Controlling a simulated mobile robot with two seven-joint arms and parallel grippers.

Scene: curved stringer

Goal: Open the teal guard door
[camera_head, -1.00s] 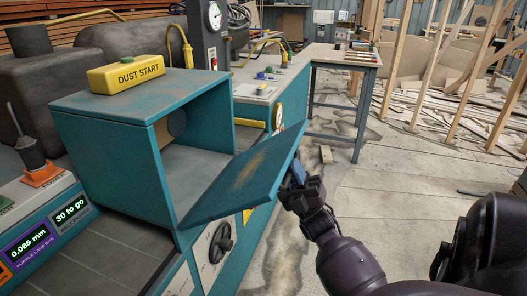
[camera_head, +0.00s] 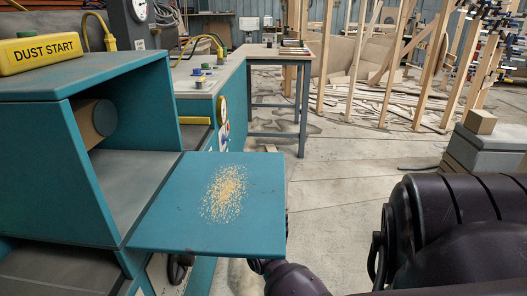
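The teal guard door (camera_head: 165,222) is folded down from the front of the teal box (camera_head: 35,150) and lies about level, hinged along its left edge. Light sawdust is scattered on its upper face. The box interior is exposed, with a round tan and grey part inside. My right arm comes in from the lower right, and its wrist (camera_head: 292,279) is under the door's near right corner. The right gripper's fingers are hidden behind the door. My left gripper is not in view.
The yellow DUST START box (camera_head: 40,53) sits on top of the teal box. A worktable (camera_head: 276,53) stands behind, and a grey block with a wooden cube (camera_head: 480,121) is at the right. The floor right of the door is clear.

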